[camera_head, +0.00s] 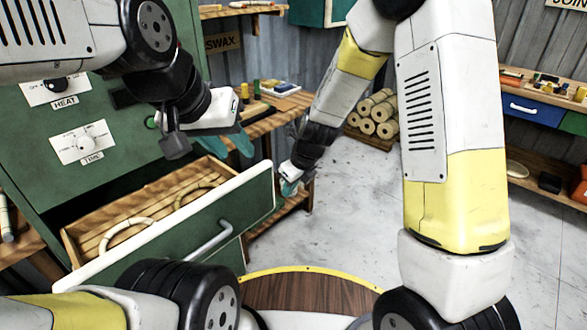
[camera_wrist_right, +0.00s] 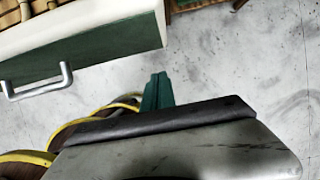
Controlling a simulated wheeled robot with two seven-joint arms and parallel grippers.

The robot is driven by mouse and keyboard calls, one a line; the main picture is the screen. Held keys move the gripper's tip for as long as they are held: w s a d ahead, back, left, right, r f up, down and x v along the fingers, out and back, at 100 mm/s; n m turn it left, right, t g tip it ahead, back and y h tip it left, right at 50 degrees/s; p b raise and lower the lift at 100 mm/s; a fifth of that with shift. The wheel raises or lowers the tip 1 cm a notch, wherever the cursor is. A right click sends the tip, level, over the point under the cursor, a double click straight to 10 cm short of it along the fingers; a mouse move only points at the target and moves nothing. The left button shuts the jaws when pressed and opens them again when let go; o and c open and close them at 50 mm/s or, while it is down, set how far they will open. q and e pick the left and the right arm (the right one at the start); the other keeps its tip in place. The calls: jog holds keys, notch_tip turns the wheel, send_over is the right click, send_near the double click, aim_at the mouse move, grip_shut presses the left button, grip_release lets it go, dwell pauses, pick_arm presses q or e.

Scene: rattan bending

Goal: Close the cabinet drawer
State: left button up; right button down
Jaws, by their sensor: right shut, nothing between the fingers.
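The green cabinet (camera_head: 110,125) has its wooden drawer (camera_head: 88,232) pulled out. Curved rattan pieces lie inside. The drawer's green front (camera_head: 240,212) has a pale top edge and a grey bar handle (camera_head: 208,243). In the right wrist view the front (camera_wrist_right: 105,45) and handle (camera_wrist_right: 38,84) lie at upper left. My left gripper (camera_head: 232,145) hangs above the drawer's far right part, its teal fingers apart. My right gripper (camera_head: 289,187) is just right of the drawer front's far end, apart from the handle. In its wrist view the teal fingers (camera_wrist_right: 157,92) are together and empty.
A wooden bench (camera_head: 275,112) with small items stands behind the drawer. Rolled bundles (camera_head: 374,113) sit on a rack at the back. A shelf with a blue drawer (camera_head: 533,108) is at right. The grey floor (camera_head: 345,200) between is clear.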

jog(key=w+a+f, duration=0.3)
jog(key=a+f, duration=0.1)
jog(key=shift+w+a+f, duration=0.35)
jog(key=shift+f, duration=0.05)
